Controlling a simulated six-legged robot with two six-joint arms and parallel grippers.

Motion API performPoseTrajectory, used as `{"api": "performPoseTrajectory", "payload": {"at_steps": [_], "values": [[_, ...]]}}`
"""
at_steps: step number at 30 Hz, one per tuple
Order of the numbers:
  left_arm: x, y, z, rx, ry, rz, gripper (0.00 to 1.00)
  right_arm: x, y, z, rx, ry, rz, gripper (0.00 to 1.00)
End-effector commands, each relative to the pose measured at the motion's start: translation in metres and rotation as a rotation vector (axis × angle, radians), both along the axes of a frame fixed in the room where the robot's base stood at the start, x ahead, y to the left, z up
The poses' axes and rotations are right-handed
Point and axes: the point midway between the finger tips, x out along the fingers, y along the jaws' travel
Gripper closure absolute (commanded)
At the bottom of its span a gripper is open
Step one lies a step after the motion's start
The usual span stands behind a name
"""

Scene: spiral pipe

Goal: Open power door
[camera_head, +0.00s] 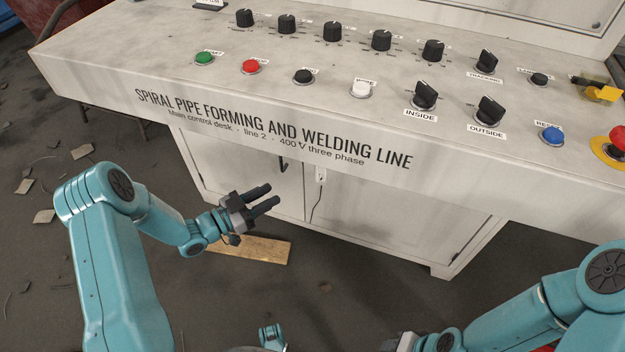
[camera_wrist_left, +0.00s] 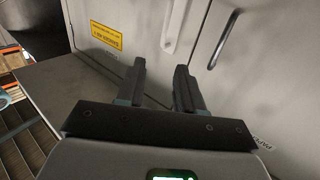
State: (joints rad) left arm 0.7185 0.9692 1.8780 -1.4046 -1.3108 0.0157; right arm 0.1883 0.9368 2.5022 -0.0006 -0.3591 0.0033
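The desk's lower cabinet has pale grey door panels, a left one (camera_head: 235,165) and a right one (camera_head: 400,215). No readable label tells which is the power door. A dark upright handle (camera_head: 284,182) shows near the middle of the cabinet. My left gripper (camera_head: 272,196) is open and empty, with its fingers pointing at the cabinet close to this handle. In the left wrist view, the open fingers (camera_wrist_left: 159,85) face a pale slot-shaped fitting (camera_wrist_left: 172,28) and a dark bar handle (camera_wrist_left: 223,40); neither is between them. My right gripper (camera_head: 403,342) is mostly cut off at the bottom edge.
The control desk (camera_head: 130,92) overhangs the cabinet, with knobs, buttons and a red stop button (camera_head: 618,139) on top. A wooden board (camera_head: 262,250) lies on the floor below. A yellow label (camera_wrist_left: 106,35) shows left of the fingers.

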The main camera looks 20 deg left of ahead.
Motion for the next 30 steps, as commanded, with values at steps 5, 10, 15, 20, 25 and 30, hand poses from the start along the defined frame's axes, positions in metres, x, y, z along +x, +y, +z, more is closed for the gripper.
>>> {"api": "performPoseTrajectory", "payload": {"at_steps": [5,10,15,20,25,30], "values": [[-0.002,0.009,-0.018,0.000,0.007,0.022,0.64,0.000,0.000,-0.015,0.000,-0.001,-0.001,0.57],[0.017,-0.005,-0.018,0.001,0.005,0.020,0.64,0.001,-0.001,-0.020,-0.001,-0.003,-0.005,0.57],[0.051,-0.028,-0.019,0.002,0.005,0.018,0.64,0.003,-0.003,-0.030,-0.002,-0.007,-0.013,0.57],[0.084,-0.050,-0.019,0.001,0.005,0.020,0.64,0.005,-0.005,-0.039,-0.004,-0.010,-0.021,0.57],[0.112,-0.069,-0.018,0.001,0.005,0.021,0.64,0.007,-0.007,-0.047,-0.006,-0.012,-0.028,0.57],[0.128,-0.080,-0.018,0.001,0.008,0.023,0.64,0.011,-0.008,-0.052,-0.007,-0.024,-0.030,0.57]]}}
